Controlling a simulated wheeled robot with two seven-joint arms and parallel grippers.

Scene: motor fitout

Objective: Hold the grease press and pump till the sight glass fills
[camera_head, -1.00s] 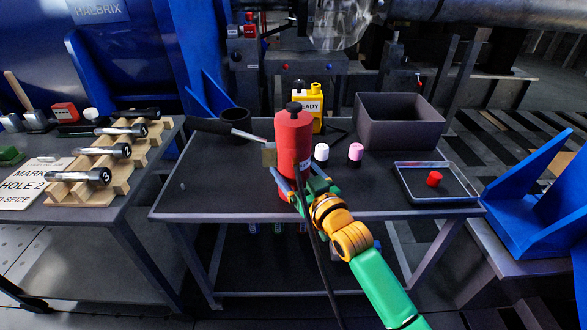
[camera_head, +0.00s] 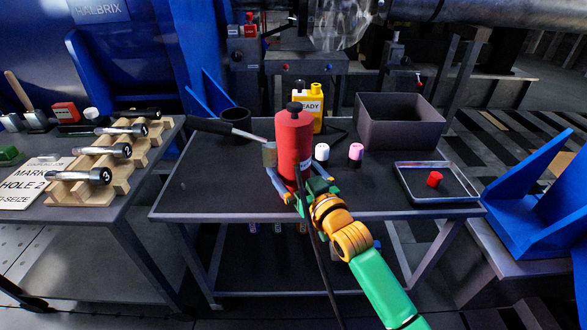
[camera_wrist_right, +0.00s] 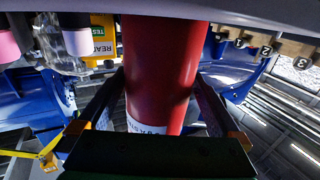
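The grease press appears to be the red cylinder (camera_head: 294,140) with a black cap, upright near the front edge of the dark bench; it fills the middle of the right wrist view (camera_wrist_right: 162,65). My right gripper (camera_head: 290,183) is low around it, with one finger on each side. In the right wrist view the fingers are spread wide, with narrow gaps beside the cylinder. The far finger is partly hidden in the head view. My left gripper is out of view.
A black-handled tool (camera_head: 212,127) with a brownish head lies left of the press. A grey bin (camera_head: 400,128) and a shallow tray (camera_head: 457,190) sit farther right.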

